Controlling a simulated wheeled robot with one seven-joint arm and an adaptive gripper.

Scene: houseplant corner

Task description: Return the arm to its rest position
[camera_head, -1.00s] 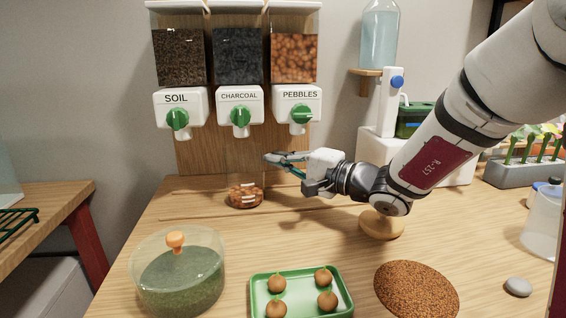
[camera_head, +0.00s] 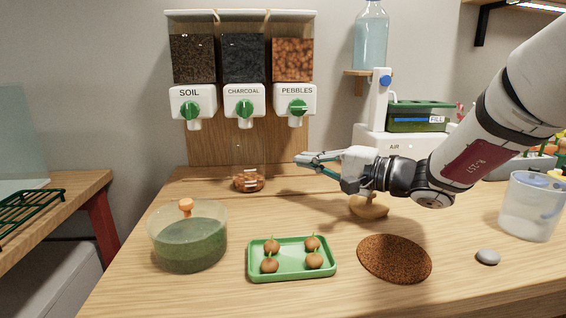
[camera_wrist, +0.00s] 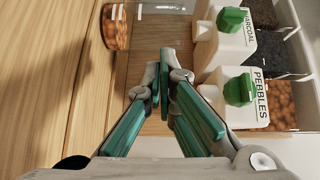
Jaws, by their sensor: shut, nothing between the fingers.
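My gripper (camera_head: 306,159) is shut and empty. It is raised above the wooden table (camera_head: 120,270), pointing left, with my arm reaching in from the right. In the wrist view its fingertips (camera_wrist: 160,72) are together, between the glass jar and the dispensers. The glass jar (camera_head: 249,181) with pebbles in the bottom stands on the table below the dispensers, apart from my gripper. It also shows at the top of the wrist view (camera_wrist: 116,28).
Soil, charcoal and pebbles dispensers (camera_head: 245,105) stand at the back. A green tray (camera_head: 291,277) with several sprouted balls, a lidded moss bowl (camera_head: 189,245), a brown round mat (camera_head: 394,258), a wooden object (camera_head: 368,208), a grey stone (camera_head: 488,257) and a clear container (camera_head: 531,210) stand around the table.

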